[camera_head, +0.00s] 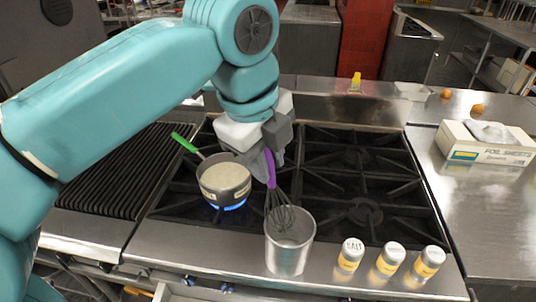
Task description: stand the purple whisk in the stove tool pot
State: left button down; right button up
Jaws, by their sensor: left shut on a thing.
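The purple whisk (271,170) hangs upright from my left gripper (268,152), which is shut on the upper part of its handle. Its dark wire head (280,213) points down and overlaps the mouth of the metal tool pot (288,255). The lower wires appear within the pot's rim, though I cannot tell how deep they reach. The pot stands upright on the steel front ledge of the stove. My right gripper does not show.
Three shakers (389,260) stand right of the pot. A foil sheets box (487,143) lies on the right counter.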

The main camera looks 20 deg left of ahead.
aim_at(279, 202)
pick_arm(q)
jog(key=b+x, duration=0.6)
jog(key=x, duration=0.5)
jog(key=shift+f+b, duration=0.3)
jog(key=shift+b, duration=0.05)
jog(key=shift+b+x, duration=0.5)
jog(key=shift+x, duration=0.45)
jog(key=shift+w, duration=0.15)
jog(key=c, duration=0.9)
grip_release()
jog(key=shift+o, duration=0.3)
jog(key=shift+r, duration=0.2)
jog(key=p+v, duration=0.5)
jog(key=v, duration=1.1)
